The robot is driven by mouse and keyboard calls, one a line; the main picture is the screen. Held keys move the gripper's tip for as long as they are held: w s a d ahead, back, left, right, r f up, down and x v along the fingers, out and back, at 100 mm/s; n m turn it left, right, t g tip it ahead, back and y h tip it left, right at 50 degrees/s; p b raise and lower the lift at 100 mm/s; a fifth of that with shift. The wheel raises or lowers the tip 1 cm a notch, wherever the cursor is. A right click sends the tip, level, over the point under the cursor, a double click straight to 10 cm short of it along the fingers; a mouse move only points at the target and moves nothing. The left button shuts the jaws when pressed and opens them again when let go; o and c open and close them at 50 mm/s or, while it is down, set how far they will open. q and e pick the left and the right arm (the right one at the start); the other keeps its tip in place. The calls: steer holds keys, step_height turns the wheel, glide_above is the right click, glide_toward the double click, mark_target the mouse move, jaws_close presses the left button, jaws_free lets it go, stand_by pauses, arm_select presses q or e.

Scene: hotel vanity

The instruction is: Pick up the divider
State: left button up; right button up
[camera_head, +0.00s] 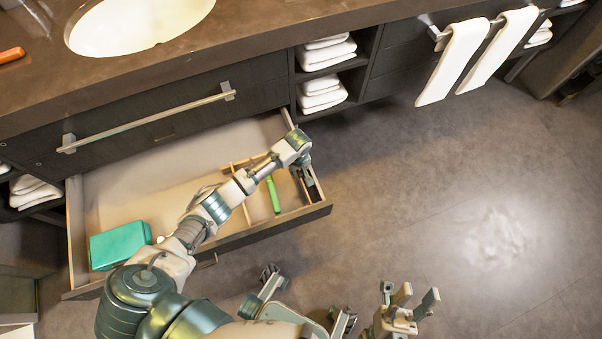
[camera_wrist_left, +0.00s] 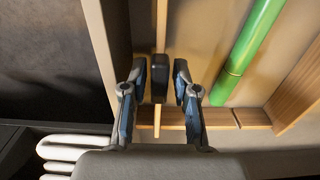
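A light wooden divider (camera_head: 238,190) with thin slats stands in the right part of the open drawer. Its wood also shows in the left wrist view (camera_wrist_left: 192,118). My left gripper (camera_head: 308,184) points down into the drawer near its right wall. In the left wrist view, its fingers (camera_wrist_left: 158,92) are apart, on either side of a thin wooden strip (camera_wrist_left: 161,25). A dark block between them covers part of this strip. I cannot tell whether any finger touches wood. My right gripper (camera_head: 408,302) is open and empty above the floor.
A green stick (camera_head: 273,194) lies inside the drawer (camera_head: 150,187) beside the slats; a teal box (camera_head: 119,244) sits at the drawer's left. Folded white towels (camera_head: 322,93) fill shelves beside it. The floor (camera_head: 480,190) at the right is clear.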

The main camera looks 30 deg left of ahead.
arm_select(q)
steer(key=c, duration=0.5)
jaws_close()
